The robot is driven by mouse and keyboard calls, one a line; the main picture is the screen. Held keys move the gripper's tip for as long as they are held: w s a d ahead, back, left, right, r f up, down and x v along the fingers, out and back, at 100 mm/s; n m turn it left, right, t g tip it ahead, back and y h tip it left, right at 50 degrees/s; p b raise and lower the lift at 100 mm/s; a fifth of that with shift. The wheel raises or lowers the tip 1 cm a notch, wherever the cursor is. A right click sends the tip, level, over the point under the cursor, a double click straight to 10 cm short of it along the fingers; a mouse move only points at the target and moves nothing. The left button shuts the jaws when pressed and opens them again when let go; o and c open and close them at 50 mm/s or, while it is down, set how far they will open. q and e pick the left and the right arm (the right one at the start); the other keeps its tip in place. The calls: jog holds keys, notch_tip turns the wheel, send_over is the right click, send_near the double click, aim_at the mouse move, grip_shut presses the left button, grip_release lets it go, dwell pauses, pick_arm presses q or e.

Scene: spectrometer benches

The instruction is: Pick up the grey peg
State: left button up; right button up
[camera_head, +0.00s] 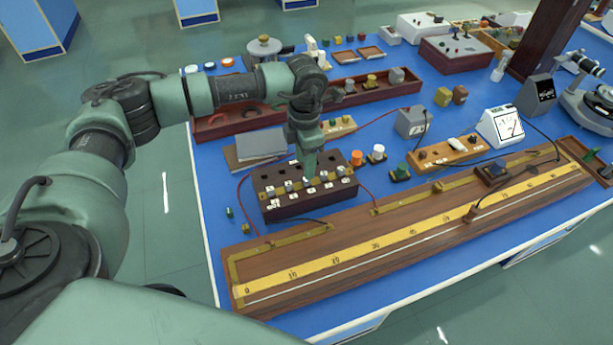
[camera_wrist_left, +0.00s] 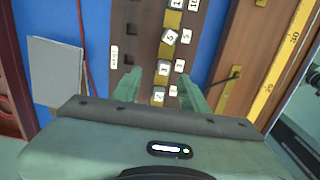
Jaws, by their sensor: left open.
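The dark brown plug box (camera_head: 305,205) stands on the blue bench, with several small grey-white numbered tops along its brass strip. One top (camera_head: 340,171) shows right of my left gripper. In the left wrist view, the box (camera_wrist_left: 200,60) runs up the picture, and a grey-white top marked 3 (camera_wrist_left: 163,68) is just beyond my fingers. Which top is the grey peg I cannot tell. My left gripper (camera_head: 308,178) points down over the middle of the box. In the wrist view its fingers (camera_wrist_left: 160,92) are apart, with a numbered top between them. My right gripper is out of view.
A long wooden board with a yellow scale (camera_head: 400,237) lies in front of the box. A grey book-like slab (camera_head: 261,146) lies behind it. An orange-topped piece (camera_head: 357,158) and a white-topped piece (camera_head: 377,152) stand to its right. Thin red and black wires run nearby.

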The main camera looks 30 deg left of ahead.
pick_arm(q)
jog(key=f, duration=0.1)
jog(key=f+p, duration=0.1)
jog(key=f, duration=0.2)
jog(key=shift+s+d+f+p, duration=0.2)
jog(key=shift+d+f+p, duration=0.05)
jog(key=shift+p, duration=0.15)
jog(key=shift+f, duration=0.2)
grip_shut()
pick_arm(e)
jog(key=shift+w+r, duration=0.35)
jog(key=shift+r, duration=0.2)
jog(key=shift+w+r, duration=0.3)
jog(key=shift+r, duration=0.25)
pick_arm(q)
jog(key=shift+r, duration=0.15)
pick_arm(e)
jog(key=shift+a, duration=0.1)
pick_arm(q)
jog(key=shift+r, duration=0.25)
notch_tip(320, 180, up, 22)
jog(key=b, duration=0.2)
jog(key=shift+b, duration=0.3)
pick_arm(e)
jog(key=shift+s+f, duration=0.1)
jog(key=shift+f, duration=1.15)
